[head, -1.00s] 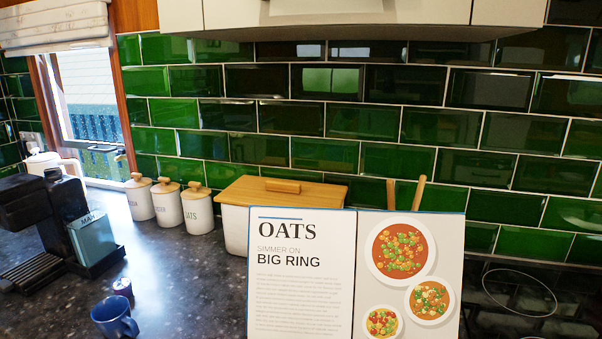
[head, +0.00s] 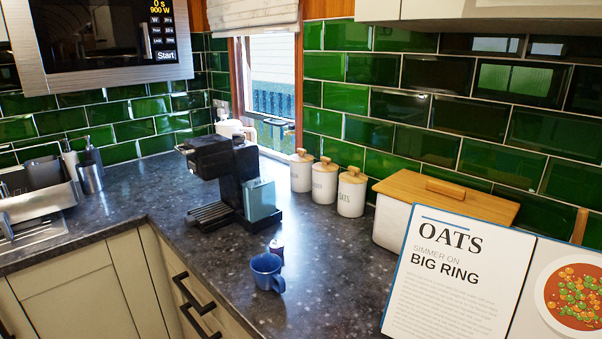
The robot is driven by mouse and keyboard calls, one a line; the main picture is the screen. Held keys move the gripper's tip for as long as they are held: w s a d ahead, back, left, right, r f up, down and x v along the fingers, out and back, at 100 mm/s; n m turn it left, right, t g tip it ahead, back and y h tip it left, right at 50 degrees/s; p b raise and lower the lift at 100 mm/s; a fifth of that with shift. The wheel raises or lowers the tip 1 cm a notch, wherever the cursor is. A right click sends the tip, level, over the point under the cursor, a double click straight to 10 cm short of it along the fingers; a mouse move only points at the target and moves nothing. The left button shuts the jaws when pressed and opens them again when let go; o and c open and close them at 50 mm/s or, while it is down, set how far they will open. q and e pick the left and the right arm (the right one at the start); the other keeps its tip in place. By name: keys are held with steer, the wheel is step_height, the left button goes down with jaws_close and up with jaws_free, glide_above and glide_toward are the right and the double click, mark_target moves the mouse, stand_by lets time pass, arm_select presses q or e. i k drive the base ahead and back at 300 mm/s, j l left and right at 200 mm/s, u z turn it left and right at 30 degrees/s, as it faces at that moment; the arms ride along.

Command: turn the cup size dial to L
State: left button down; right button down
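A black coffee machine (head: 222,165) with a pale blue water tank (head: 259,201) stands on the dark counter in the corner left of the canisters. Its drip tray faces left. I cannot make out a cup size dial on it from here. A blue cup (head: 266,272) stands upright on the counter in front of the machine, its handle to the right. Neither of my grippers is in view.
An open recipe book (head: 400,290) stands at the right before a white bin with a wooden lid (head: 450,200). Three white canisters (head: 325,182) line the wall. A sink (head: 35,210) and soap bottles (head: 88,165) are left, below a microwave (head: 105,40). Drawer handles (head: 196,292) stick out in front.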

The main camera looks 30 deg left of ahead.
mark_target(237, 137)
steer(key=u, duration=1.3)
